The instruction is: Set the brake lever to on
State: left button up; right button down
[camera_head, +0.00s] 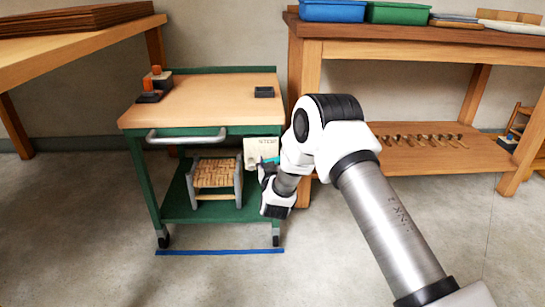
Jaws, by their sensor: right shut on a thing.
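A green cart (200,216) with a pale wooden top (210,102) stands left of the middle. A white plate (252,148) with small dark lettering shows at its right side, below the top. My right gripper (266,170) reaches in at this side, in front of the plate's lower part. It is shut on what seems to be the brake lever, mostly hidden by the gripper and wrist. A small teal piece shows beside the fingers; I cannot tell what it belongs to. The lever's setting cannot be read. My left gripper is out of view.
A small stool with a woven seat (216,173) stands on the cart's lower shelf. Orange-topped dark blocks (150,90) and a small dark tray (264,92) are on top. A blue line (220,252) marks the floor. Wooden benches stand left and right.

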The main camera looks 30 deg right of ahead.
jog(key=a+r+n+p, duration=0.1)
jog(key=n+p, duration=0.1)
jog(key=p, duration=0.1)
jog(key=w+r+n+p, duration=0.1)
jog(key=n+p, duration=0.2)
jog(key=p, duration=0.1)
jog(key=a+r+n+p, duration=0.1)
jog(key=r+n+p, duration=0.1)
jog(key=p, duration=0.2)
jog(key=shift+w+a+n, duration=0.3)
jog(key=shift+a+n, duration=0.05)
jog(key=shift+n, duration=0.05)
jog(key=shift+w+a+r+n+p, duration=0.15)
jog(key=shift+n+p, duration=0.25)
jog(key=shift+p, duration=0.2)
jog(key=n, duration=0.1)
jog(key=a+n+p, duration=0.1)
jog(key=shift+w+a+r+n+p, duration=0.15)
jog(key=shift+w+n+p, duration=0.15)
jog(key=shift+w+n, duration=0.1)
jog(key=shift+w+a+n+p, duration=0.3)
jog(key=shift+a+n, duration=0.2)
jog(key=shift+n, duration=0.4)
jog(key=shift+w+a+n+p, duration=0.25)
jog(key=shift+a+n, duration=0.2)
jog(key=shift+n, duration=0.45)
jog(key=c, duration=0.5)
grip_release()
